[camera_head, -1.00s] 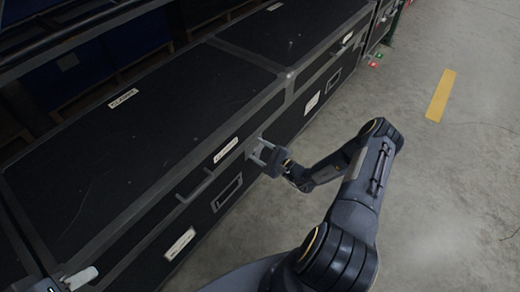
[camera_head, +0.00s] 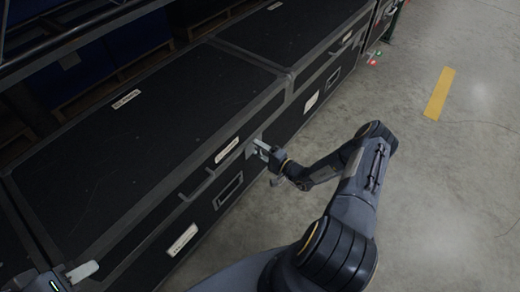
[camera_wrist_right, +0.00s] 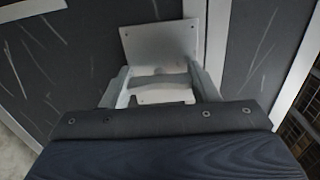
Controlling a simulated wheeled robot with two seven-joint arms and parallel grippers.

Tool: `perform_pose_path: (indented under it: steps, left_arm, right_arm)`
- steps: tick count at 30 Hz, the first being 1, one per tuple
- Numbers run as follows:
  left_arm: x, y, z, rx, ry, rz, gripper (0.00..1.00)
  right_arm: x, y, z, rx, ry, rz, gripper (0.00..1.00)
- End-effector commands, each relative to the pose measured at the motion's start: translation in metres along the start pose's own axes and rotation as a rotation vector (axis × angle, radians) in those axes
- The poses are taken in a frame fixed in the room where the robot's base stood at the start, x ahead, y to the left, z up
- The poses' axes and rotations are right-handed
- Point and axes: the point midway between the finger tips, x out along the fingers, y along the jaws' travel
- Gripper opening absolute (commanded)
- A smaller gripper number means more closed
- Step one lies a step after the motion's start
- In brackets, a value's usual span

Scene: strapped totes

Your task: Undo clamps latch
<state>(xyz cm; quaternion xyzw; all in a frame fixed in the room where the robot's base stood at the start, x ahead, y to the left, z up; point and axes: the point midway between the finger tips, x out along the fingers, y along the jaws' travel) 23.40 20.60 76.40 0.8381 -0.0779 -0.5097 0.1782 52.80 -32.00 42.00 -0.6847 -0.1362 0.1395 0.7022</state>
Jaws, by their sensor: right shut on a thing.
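A large black case (camera_head: 120,150) with grey metal edging has a metal clamp latch on its front, seen in the right wrist view as a pale plate with holes (camera_wrist_right: 160,42) and a lower part between my fingers. My right gripper (camera_head: 262,147) is at this latch, near the case's right end. In the wrist view my right gripper (camera_wrist_right: 160,90) is shut on the latch, one finger on each side. My left gripper (camera_head: 84,271) shows only partly at the lower left, by the case's front edge. Its fingers overlap, so its opening cannot be told.
A second black case (camera_head: 290,40) stands beyond the first. Dark blue bins (camera_head: 70,75) stand behind.

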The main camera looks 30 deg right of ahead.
Motion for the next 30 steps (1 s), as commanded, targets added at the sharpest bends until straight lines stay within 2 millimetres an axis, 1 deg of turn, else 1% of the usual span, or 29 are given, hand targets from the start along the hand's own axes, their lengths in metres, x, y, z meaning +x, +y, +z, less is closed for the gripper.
perform_pose_path:
  steps: [7, 18, 19, 23, 24, 30]
  left_arm:
    - [-0.0014, 0.0006, -0.0007, 0.0, 0.0, 0.0, 0.36]
    - [-0.0013, 0.0006, -0.0007, 0.0, 0.0, 0.0, 0.36]
    - [-0.0013, 0.0006, -0.0006, 0.0, 0.0, 0.0, 0.36]
    - [-0.0013, 0.0006, -0.0006, 0.0, 0.0, 0.0, 0.36]
    - [-0.0013, 0.0006, -0.0007, 0.0, 0.0, 0.0, 0.36]
    - [-0.0014, 0.0006, -0.0007, 0.0, 0.0, 0.0, 0.36]
  right_arm:
    - [-0.001, 0.0015, 0.0004, -0.038, 0.0, 0.003, 0.32]
    - [-0.001, 0.0017, 0.0004, -0.042, -0.001, 0.004, 0.32]
    - [-0.001, 0.0017, 0.0004, -0.042, -0.001, 0.004, 0.57]
    - [-0.0008, 0.0013, 0.0003, -0.041, 0.0, 0.003, 0.74]
    - [-0.0007, 0.0012, 0.0003, -0.041, 0.0, 0.002, 0.76]
    - [-0.0003, 0.0006, 0.0001, -0.041, 0.0, 0.001, 0.76]
